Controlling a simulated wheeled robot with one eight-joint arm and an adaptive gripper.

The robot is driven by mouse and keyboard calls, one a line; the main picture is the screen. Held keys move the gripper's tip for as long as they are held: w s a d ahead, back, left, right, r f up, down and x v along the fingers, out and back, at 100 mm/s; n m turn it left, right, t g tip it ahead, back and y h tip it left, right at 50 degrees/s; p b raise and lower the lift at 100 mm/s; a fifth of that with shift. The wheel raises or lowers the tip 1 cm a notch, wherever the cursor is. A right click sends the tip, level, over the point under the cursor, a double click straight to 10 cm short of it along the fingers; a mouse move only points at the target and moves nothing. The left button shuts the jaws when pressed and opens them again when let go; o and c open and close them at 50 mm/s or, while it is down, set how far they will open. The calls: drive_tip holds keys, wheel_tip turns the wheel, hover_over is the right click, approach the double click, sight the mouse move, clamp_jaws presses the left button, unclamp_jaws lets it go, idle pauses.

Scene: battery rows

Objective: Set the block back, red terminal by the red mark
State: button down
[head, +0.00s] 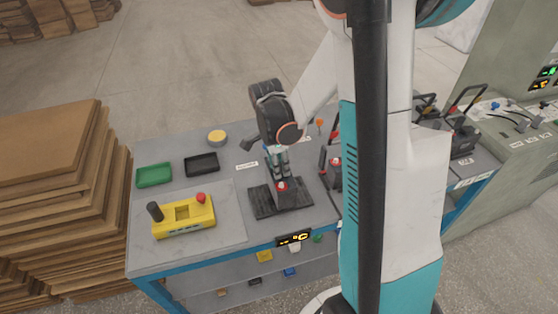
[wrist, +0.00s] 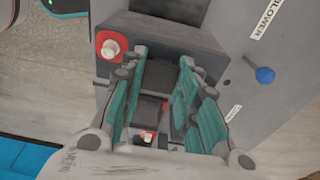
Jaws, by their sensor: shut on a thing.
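My gripper (head: 280,165) points down over a dark grey stand (head: 283,205) on the bench. In the wrist view my gripper (wrist: 158,100) has its teal fingers closed on either side of a dark block (wrist: 148,108). A small red spot (wrist: 148,137), perhaps the red terminal, shows on the block at the near end between the fingers. A red patch with a pale round knob (wrist: 110,46) lies outside the fingers, at upper left. The fingers hide much of the block, and I cannot tell whether it touches the stand.
A yellow box (head: 183,217) with a black knob and red button stands at left. A green tray (head: 154,175), a black tray (head: 201,164) and a yellow round tin (head: 217,137) lie behind it. More lever devices (head: 460,125) stand at right.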

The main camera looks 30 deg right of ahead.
drive_tip(key=shift+f+b, duration=0.3)
drive_tip(key=shift+f, duration=1.15)
drive_tip(key=c, duration=1.2)
unclamp_jaws()
drive_tip(key=r+p, duration=0.1)
drive_tip(key=r, duration=0.3)
drive_tip(key=a+r+p, duration=0.1)
drive_tip(key=r, duration=0.3)
drive_tip(key=r+p, duration=0.1)
drive_tip(key=r, duration=0.3)
drive_tip(key=shift+w+a+r, duration=0.1)
drive_tip(key=shift+w+a, duration=0.1)
drive_tip(key=shift+a, duration=0.05)
